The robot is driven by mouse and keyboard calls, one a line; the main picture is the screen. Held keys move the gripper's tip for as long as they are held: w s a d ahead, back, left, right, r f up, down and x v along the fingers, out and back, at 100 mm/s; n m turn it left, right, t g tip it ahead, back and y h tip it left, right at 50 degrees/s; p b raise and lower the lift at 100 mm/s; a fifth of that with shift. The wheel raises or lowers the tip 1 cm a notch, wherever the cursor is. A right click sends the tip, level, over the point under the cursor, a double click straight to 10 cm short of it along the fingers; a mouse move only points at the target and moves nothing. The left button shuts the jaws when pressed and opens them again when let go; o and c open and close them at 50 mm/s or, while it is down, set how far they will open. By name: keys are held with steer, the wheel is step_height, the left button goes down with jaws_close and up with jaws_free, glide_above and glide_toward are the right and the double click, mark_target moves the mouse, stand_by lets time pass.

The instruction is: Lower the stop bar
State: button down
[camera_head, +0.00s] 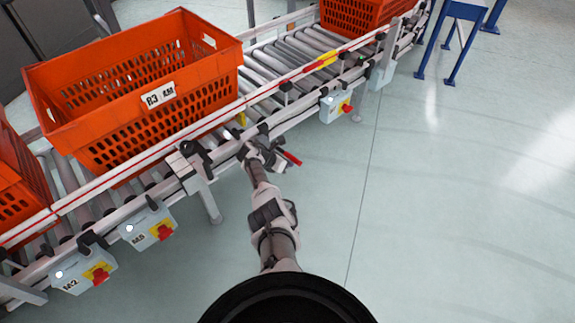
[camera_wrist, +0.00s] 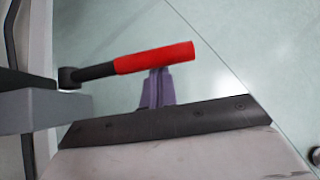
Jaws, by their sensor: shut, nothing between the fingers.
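A lever with a red grip (camera_head: 288,156) sticks out from the near side rail of the conveyor, pointing right and slightly down. In the wrist view its red grip (camera_wrist: 155,57) lies across the picture, joined by a black rod to a pivot at the left. My gripper (camera_head: 268,158) is beside the lever. In the wrist view its purple fingers (camera_wrist: 157,84) are closed together, with their tips right at the red grip; I cannot tell whether they touch it. A small yellow piece (camera_head: 241,119) shows by the rollers behind the rail; I cannot tell whether it is the stop bar.
An orange tote (camera_head: 105,140) stands on the rollers at the left, with another (camera_head: 14,185) at the left edge and one (camera_head: 355,16) at the back. Grey control boxes with red buttons (camera_head: 150,229) hang along the near rail.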

steer(key=shift+r, duration=0.5)
stand_by(0.3)
step_height(320, 180, up, 20)
steer(key=p, duration=0.5)
steer(key=shift+p, duration=0.3)
